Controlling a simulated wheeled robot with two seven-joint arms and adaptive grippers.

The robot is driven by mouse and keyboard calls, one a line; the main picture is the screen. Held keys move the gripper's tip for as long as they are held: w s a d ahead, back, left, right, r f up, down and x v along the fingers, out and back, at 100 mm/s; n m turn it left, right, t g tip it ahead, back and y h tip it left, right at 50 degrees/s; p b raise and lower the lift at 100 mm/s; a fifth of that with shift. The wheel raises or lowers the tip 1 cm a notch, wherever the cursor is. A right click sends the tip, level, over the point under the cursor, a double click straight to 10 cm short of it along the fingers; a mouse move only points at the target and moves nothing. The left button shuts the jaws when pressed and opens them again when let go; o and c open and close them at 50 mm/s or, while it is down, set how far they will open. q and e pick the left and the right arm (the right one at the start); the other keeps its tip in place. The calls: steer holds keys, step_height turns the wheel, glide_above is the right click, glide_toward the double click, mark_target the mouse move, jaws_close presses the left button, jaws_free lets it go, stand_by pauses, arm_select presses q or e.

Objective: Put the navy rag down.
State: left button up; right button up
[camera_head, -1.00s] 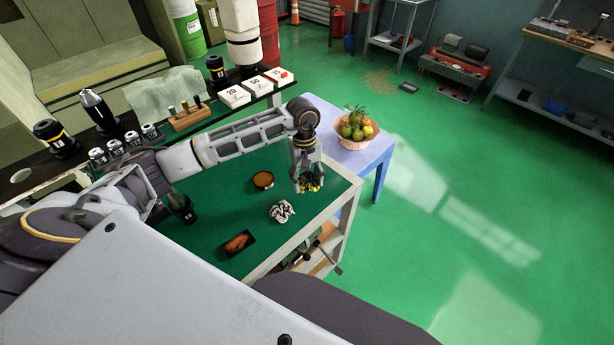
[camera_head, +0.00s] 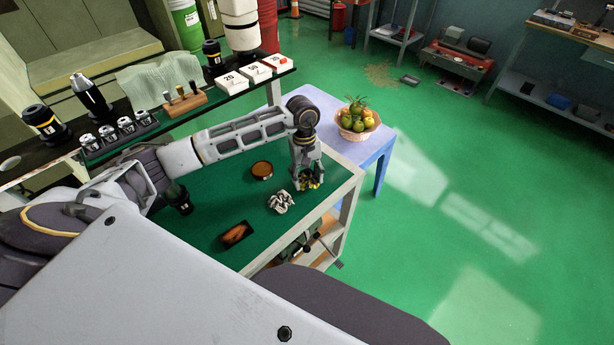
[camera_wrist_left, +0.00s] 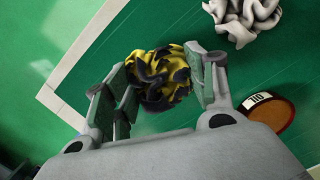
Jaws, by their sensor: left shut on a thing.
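My left gripper (camera_head: 308,182) is over the right end of the cart's green top (camera_head: 200,228), near its pale edge. In the left wrist view, its fingers (camera_wrist_left: 165,76) are shut on a crumpled yellow rag with dark patches (camera_wrist_left: 160,66). No plain navy rag shows. The held rag hangs low over the green top; I cannot tell whether it touches. A crumpled whitish rag (camera_head: 281,202) lies just left of the gripper in the head view and also shows in the left wrist view (camera_wrist_left: 243,18). My right gripper is out of view.
A round brown tin (camera_head: 262,169) and a dark tray with an orange-brown patch (camera_head: 235,235) are on the cart top. A raised shelf with boxes (camera_head: 232,80) runs behind. A fruit basket (camera_head: 357,122) stands on a lavender table (camera_head: 380,156) beyond the cart.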

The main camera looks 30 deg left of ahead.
arm_select(q)
steer(key=shift+f+b, duration=0.55)
steer(key=shift+b, duration=0.1)
stand_by(1.3)
steer(key=o, duration=1)
steer(key=shift+r, duration=0.1)
step_height(320, 180, up, 12)
steer(key=w+a, duration=0.1)
steer(key=shift+w+a, duration=0.15)
steer(key=shift+a, duration=0.05)
steer(key=shift+f, duration=0.2)
stand_by(0.5)
